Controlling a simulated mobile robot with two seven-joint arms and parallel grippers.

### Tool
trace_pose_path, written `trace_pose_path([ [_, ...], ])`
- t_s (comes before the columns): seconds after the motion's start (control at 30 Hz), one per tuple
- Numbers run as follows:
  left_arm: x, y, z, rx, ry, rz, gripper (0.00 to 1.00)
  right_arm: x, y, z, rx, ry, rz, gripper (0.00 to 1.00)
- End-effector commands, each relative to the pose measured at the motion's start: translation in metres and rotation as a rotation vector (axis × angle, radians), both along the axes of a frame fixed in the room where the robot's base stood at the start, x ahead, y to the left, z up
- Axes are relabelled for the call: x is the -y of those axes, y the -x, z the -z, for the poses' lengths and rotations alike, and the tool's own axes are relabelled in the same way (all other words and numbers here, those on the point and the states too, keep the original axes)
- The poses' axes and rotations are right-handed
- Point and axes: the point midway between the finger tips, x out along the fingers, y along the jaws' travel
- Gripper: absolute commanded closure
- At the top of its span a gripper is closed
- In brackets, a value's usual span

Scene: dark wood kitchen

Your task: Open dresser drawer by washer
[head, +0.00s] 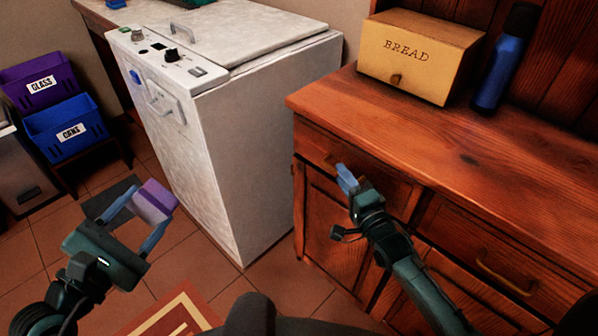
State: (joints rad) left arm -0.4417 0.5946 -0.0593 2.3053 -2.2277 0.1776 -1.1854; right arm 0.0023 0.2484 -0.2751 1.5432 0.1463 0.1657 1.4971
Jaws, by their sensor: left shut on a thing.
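The wooden dresser (460,160) stands to the right of the white washer (240,130). Its upper left drawer (315,147), on the washer side, looks shut. My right gripper (346,178) is in front of this drawer, with its blue fingertips close to the drawer front near its handle. The fingers overlap in this view, so I cannot tell whether they are open or touch the handle. My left gripper (139,211) is low on the left, over the floor, shut on a purple block-like thing (154,197) between its blue fingers.
A bread box (420,55) and a blue bottle (503,65) stand on the dresser top. Another drawer handle (505,272) is at the lower right. Purple (35,80) and blue bins (65,128) are at the far left. Tiled floor lies before the washer.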

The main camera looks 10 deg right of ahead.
Motion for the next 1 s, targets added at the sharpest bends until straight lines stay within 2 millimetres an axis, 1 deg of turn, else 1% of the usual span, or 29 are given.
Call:
trace_pose_path([
  [0.03, 0.000, 0.000, 0.002, 0.000, 0.000, 0.000, 0.68, -0.002, -0.007, 0.000, 0.001, -0.001, 0.000, 0.68],
  [0.1, 0.000, 0.000, 0.002, 0.000, 0.000, 0.000, 0.68, -0.004, -0.013, 0.000, 0.000, -0.001, 0.000, 0.68],
  [0.2, 0.000, 0.000, 0.003, 0.000, 0.000, 0.000, 0.68, -0.006, -0.019, -0.001, -0.001, -0.001, 0.000, 0.68],
  [0.5, 0.000, 0.000, 0.003, 0.000, 0.001, 0.000, 0.68, -0.006, -0.021, -0.001, -0.002, 0.001, 0.000, 0.68],
  [0.57, 0.000, 0.000, 0.003, 0.000, 0.001, 0.000, 0.68, -0.006, -0.020, -0.001, -0.002, 0.001, 0.000, 0.72],
  [0.9, 0.000, 0.000, 0.003, 0.000, 0.000, 0.000, 0.68, -0.006, -0.020, -0.001, -0.002, 0.001, 0.000, 1.00],
  [1.0, 0.000, 0.000, 0.003, 0.000, 0.000, 0.000, 0.68, -0.006, -0.020, -0.001, -0.002, 0.001, 0.000, 1.00],
])
